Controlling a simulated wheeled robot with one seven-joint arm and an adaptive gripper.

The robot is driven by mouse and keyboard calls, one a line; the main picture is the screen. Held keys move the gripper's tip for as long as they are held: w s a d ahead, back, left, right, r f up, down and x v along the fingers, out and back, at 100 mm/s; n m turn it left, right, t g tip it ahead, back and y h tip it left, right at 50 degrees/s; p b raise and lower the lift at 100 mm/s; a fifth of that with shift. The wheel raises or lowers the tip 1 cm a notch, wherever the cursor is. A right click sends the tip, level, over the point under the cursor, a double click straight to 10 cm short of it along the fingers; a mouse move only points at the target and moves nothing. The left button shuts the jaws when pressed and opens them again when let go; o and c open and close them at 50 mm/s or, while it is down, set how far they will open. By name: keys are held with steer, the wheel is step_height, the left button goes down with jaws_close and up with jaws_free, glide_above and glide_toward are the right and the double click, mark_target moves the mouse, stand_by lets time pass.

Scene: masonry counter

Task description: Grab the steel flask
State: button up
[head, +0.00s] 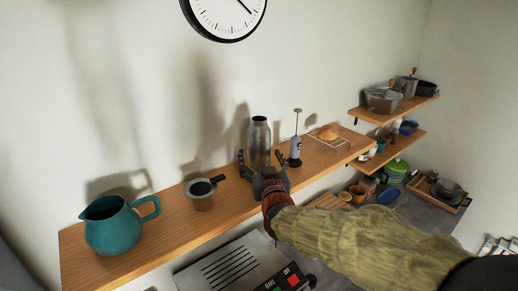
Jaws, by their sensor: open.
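The steel flask (259,138) stands upright on the wooden shelf (166,239), near its middle, close to the wall. It is a grey metal bottle with a narrower neck. My gripper (260,162) is open in front of the flask, with one finger to the left and the other to the right of its lower part. The flask's base is hidden behind the gripper. I cannot tell whether the fingers touch it.
A frother (295,149) stands close to the right of the gripper. A portafilter-like cup (201,193) and a teal jug (113,228) are to the left. Bread on a wire rack (328,133) is farther right. A machine (232,268) is below the shelf.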

steer(key=shift+w+a+p, duration=0.15)
steer(key=shift+w+p, duration=0.15)
steer(key=shift+w, duration=1.1)
steer(key=shift+s, duration=0.1)
steer(key=shift+c, duration=1.1)
steer(key=shift+r, duration=0.15)
steer(key=c, duration=1.4)
